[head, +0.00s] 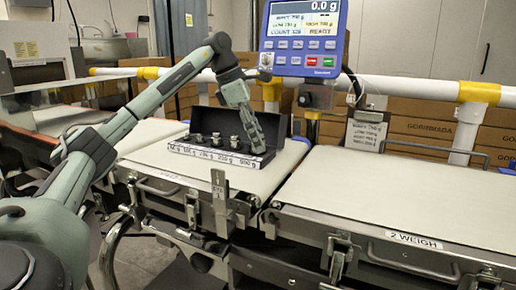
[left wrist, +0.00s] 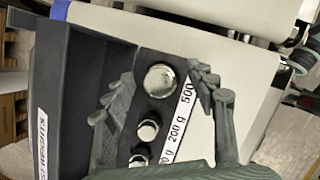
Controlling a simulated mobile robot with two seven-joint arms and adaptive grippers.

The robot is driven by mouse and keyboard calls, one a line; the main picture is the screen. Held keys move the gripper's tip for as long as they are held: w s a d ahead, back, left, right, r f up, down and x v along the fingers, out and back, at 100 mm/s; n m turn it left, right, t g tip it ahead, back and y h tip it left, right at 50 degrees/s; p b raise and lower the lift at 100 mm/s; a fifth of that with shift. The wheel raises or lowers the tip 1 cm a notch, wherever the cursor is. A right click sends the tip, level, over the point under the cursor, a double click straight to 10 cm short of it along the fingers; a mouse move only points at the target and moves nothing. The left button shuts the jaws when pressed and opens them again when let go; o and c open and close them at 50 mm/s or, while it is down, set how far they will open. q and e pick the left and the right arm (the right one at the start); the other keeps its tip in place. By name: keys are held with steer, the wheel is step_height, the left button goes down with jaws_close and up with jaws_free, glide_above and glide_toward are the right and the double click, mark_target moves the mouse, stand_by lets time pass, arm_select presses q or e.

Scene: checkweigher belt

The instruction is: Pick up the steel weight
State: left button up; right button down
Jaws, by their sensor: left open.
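An open black case (head: 222,157) with several shiny steel weights stands on the left belt. Its white front strip carries gram labels. In the left wrist view, the largest steel weight (left wrist: 159,79) sits in its hole beside the "500" label, with smaller weights (left wrist: 148,129) in a row below it. My left gripper (head: 257,143) reaches down over the right end of the case and hides the weight there in the head view. In the left wrist view, its open fingers (left wrist: 163,88) stand on either side of the largest weight, apart from it. My right gripper is not in view.
The raised case lid (left wrist: 62,100) stands close beside the left finger. A blue weighing display (head: 303,38) reading 0.0 g stands behind the belts. The right belt (head: 400,195), labelled "2 WEIGH", is clear. A white rail and cardboard boxes (head: 415,130) are behind.

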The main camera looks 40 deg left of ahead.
arm_select(q)
steer(key=shift+w+f, duration=0.1)
steer(key=shift+f, duration=0.15)
steer(key=shift+c, duration=0.6)
jaws_close()
steer(key=shift+r, duration=0.1)
